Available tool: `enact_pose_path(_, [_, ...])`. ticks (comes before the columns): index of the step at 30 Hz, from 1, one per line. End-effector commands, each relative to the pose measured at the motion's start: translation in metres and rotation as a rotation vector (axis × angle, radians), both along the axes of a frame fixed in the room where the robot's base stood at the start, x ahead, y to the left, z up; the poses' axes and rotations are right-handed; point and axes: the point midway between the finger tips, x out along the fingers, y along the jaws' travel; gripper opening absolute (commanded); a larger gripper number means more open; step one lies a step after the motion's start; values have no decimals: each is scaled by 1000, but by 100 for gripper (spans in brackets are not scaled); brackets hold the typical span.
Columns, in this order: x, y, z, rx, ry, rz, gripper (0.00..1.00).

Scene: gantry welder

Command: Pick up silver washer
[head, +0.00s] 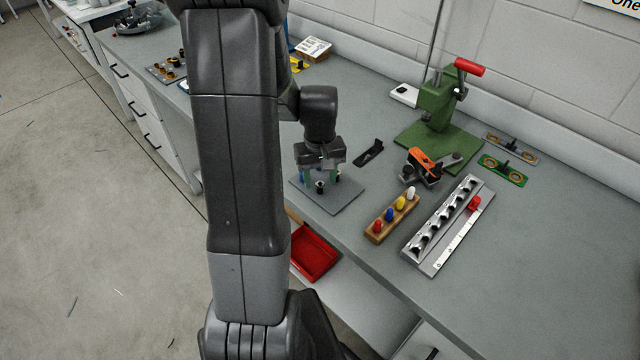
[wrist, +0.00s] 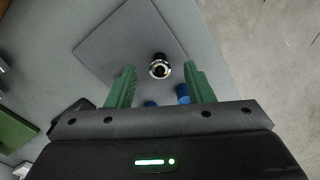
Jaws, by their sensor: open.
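A silver washer (wrist: 159,71) shows as a bright ring on the end of a short black post (wrist: 158,58) in the wrist view. The post stands on a square grey plate (wrist: 115,45), also in the head view (head: 345,200). My gripper (wrist: 160,69) is open, with one green finger on each side of the ring and a gap on both sides. In the head view my gripper (head: 321,178) is low over the plate, pointing down. There the washer is too small to make out. Two blue pieces (wrist: 182,94) show near the gripper body, partly hidden.
A wooden block with coloured pegs (head: 392,218) and a metal rail with a red slider (head: 445,228) lie to the right. A green press (head: 437,115) and an orange-handled clamp (head: 424,164) stand behind. A red bin (head: 314,252) sits below the bench edge.

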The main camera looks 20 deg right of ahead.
Motion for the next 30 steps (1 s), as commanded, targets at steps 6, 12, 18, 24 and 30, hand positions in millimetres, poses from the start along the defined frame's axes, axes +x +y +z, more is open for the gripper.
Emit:
enact_pose_path(6, [0,0,-2,0,0,0,47])
enact_pose_path(12, [0,0,-2,0,0,0,46])
enact_pose_path(18, [0,0,-2,0,0,0,6])
enact_pose_path(24, [0,0,-2,0,0,0,0])
enact_pose_path(30, [0,0,-2,0,0,0,0])
